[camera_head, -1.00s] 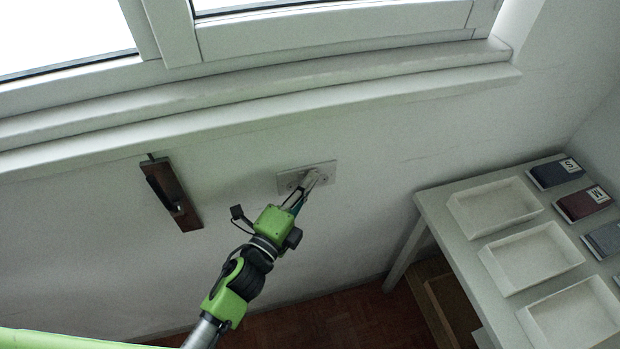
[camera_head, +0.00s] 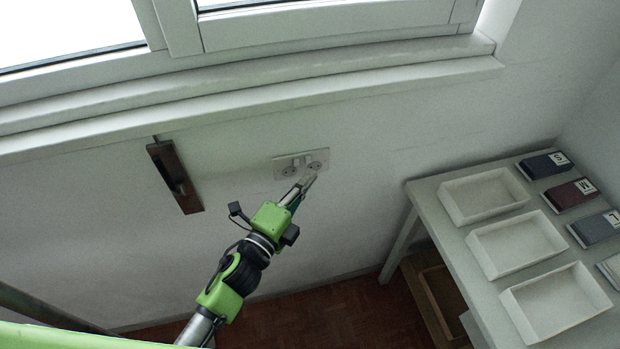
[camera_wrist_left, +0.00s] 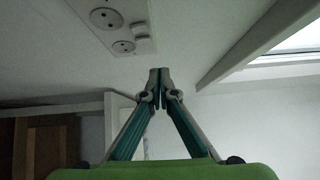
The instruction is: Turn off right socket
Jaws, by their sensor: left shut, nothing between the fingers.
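A white double socket plate (camera_head: 301,164) is on the wall below the window sill. It has a left socket (camera_head: 289,170) and a right socket (camera_head: 315,166), with small switches between them near the top edge. My left gripper (camera_head: 308,178) is shut and empty, just below the right socket, apart from the plate. In the left wrist view its fingertips (camera_wrist_left: 159,74) meet. The switch positions are too small to tell. My right gripper is not seen.
A dark wooden wall fixture (camera_head: 175,176) is left of the plate. The window sill (camera_head: 250,101) juts out above. At the right, a grey table (camera_head: 432,205) holds white trays (camera_head: 517,247) and several labelled boxes (camera_head: 545,164).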

